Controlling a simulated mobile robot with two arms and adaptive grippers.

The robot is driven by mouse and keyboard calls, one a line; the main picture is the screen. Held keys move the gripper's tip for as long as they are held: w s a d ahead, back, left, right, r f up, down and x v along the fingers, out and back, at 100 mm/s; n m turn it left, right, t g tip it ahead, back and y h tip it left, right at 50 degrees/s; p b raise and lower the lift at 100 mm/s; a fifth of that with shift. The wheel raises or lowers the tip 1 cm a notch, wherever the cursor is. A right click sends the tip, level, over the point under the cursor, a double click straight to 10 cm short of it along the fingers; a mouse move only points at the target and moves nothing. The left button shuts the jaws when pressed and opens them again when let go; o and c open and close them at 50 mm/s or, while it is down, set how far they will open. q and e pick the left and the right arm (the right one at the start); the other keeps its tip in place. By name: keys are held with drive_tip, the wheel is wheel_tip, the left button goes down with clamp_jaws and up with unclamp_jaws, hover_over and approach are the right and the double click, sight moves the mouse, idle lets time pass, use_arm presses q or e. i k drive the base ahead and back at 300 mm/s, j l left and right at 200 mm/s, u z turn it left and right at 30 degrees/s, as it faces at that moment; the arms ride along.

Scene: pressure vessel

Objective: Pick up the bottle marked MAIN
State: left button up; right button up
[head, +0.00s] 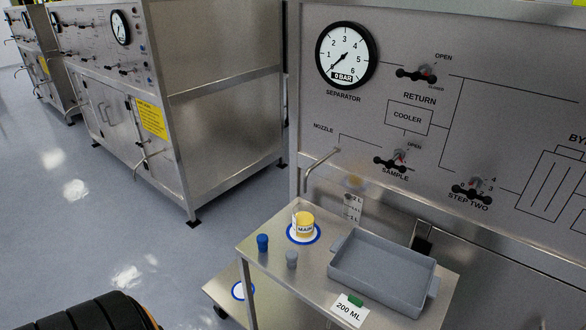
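The bottle marked MAIN (305,229) is short, with yellow contents or top and a white label. It stands upright on a white disc with a blue rim (291,236), at the back left of a metal cart top (262,270). Nothing touches it from above or the sides. Neither of my grippers shows in the head view.
A blue cap-like piece (262,243) and a grey one (291,259) stand in front of the bottle. A grey tray (385,272) fills the cart's right side, with a 200 ML card (350,309) before it. A nozzle (320,162) juts from the panel behind.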

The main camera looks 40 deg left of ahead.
sight(303, 212)
drive_tip(key=u, duration=0.75)
